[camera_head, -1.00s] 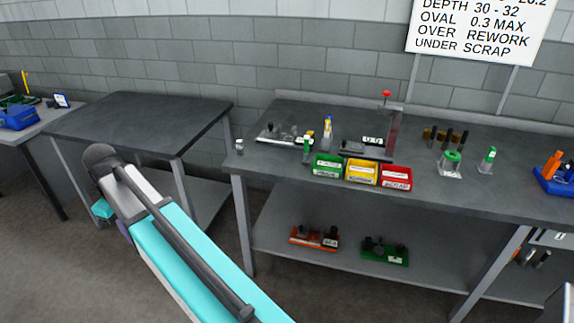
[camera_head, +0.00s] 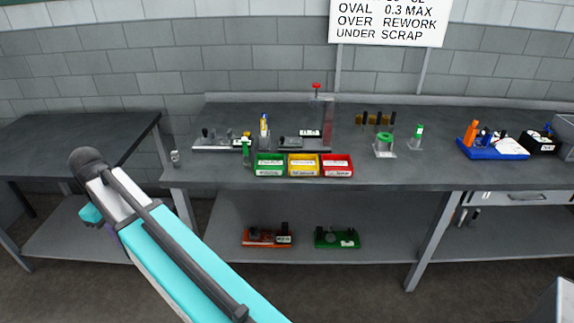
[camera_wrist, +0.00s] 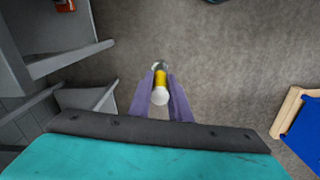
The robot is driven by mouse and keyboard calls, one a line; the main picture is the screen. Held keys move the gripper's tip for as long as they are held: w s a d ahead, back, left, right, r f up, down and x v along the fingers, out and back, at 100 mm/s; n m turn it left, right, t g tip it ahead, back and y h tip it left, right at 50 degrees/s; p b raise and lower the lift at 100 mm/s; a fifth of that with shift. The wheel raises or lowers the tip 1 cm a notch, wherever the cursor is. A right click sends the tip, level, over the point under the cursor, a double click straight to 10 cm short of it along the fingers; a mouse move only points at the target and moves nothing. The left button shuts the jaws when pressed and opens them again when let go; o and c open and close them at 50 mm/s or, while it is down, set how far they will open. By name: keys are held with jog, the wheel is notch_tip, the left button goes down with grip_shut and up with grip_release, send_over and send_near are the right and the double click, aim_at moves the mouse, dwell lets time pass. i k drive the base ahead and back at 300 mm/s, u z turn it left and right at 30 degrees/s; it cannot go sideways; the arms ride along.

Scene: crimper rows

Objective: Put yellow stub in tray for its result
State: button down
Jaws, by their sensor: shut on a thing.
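My gripper (camera_wrist: 161,92) is shut on the yellow stub (camera_wrist: 160,79), a short piece with a yellow band and pale ends, seen in the wrist view above the floor. In the head view my arm reaches out left of the workbench, and the stub is hidden there. Three small trays stand in a row at the bench's front edge: a green tray (camera_head: 269,171), a yellow tray (camera_head: 303,171) and a red tray (camera_head: 337,171). Their labels are too small to read. A wall sign (camera_head: 388,22) has lines ending OVER REWORK and UNDER SCRAP; its top is cut off.
The workbench (camera_head: 400,172) holds a gauge stand with a red knob (camera_head: 316,86), a green-topped fixture (camera_head: 384,142) and a blue tray (camera_head: 492,149) of tools. A lower shelf (camera_head: 330,222) carries an orange tray and a green one. A dark table (camera_head: 80,125) at left has a bare top.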

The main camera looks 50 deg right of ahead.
aim_at(303, 167)
jog(key=u, duration=0.05)
jog(key=i, duration=1)
jog(key=z, duration=0.05)
